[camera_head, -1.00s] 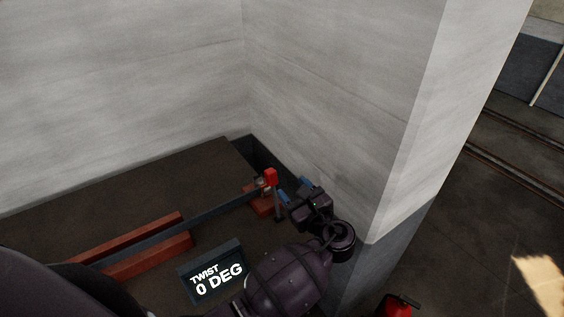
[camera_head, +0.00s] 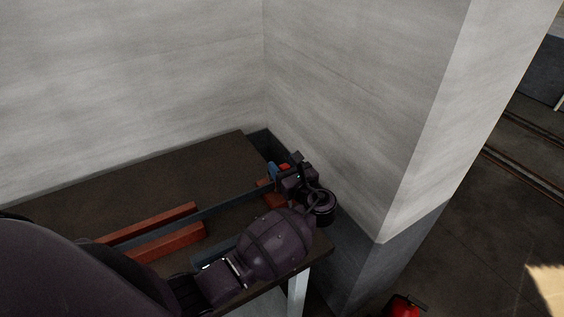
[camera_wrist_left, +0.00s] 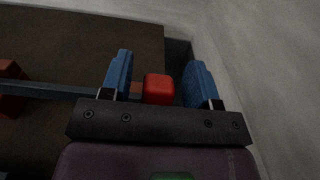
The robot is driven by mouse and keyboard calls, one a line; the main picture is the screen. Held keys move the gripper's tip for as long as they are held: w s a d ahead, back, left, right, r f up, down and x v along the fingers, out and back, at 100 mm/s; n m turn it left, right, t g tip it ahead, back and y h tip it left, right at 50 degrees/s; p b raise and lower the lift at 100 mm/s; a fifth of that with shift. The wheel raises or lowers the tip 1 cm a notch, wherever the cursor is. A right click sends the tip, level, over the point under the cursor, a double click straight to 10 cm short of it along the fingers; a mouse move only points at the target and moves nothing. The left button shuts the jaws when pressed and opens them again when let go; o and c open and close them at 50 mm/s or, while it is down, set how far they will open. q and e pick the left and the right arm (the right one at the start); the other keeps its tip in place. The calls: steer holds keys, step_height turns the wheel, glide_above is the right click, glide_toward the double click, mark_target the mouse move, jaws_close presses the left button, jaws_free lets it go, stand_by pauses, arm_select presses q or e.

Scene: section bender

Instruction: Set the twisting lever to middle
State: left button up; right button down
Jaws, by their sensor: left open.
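The twisting lever's red knob (camera_wrist_left: 158,89) shows in the left wrist view between the two blue fingers of my left gripper (camera_wrist_left: 158,86). The fingers stand apart on either side of it, with a clear gap at the right finger and a smaller one at the left. In the head view my left gripper (camera_head: 279,173) is at the right end of the bench, and it hides most of the lever; a bit of red (camera_head: 285,167) shows beside it. The twist display is almost wholly hidden behind my left arm. My right gripper is not in view.
The dark bench top (camera_head: 100,195) carries a grey bar between two red rails (camera_head: 165,243). Concrete walls (camera_head: 340,120) stand close behind and to the right of the gripper. A red extinguisher (camera_head: 403,307) is on the floor at lower right.

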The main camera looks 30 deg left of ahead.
arm_select(q)
steer(key=shift+w+a, duration=0.25)
steer(key=shift+a, duration=0.25)
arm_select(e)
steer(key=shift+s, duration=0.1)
arm_select(q)
jaws_close()
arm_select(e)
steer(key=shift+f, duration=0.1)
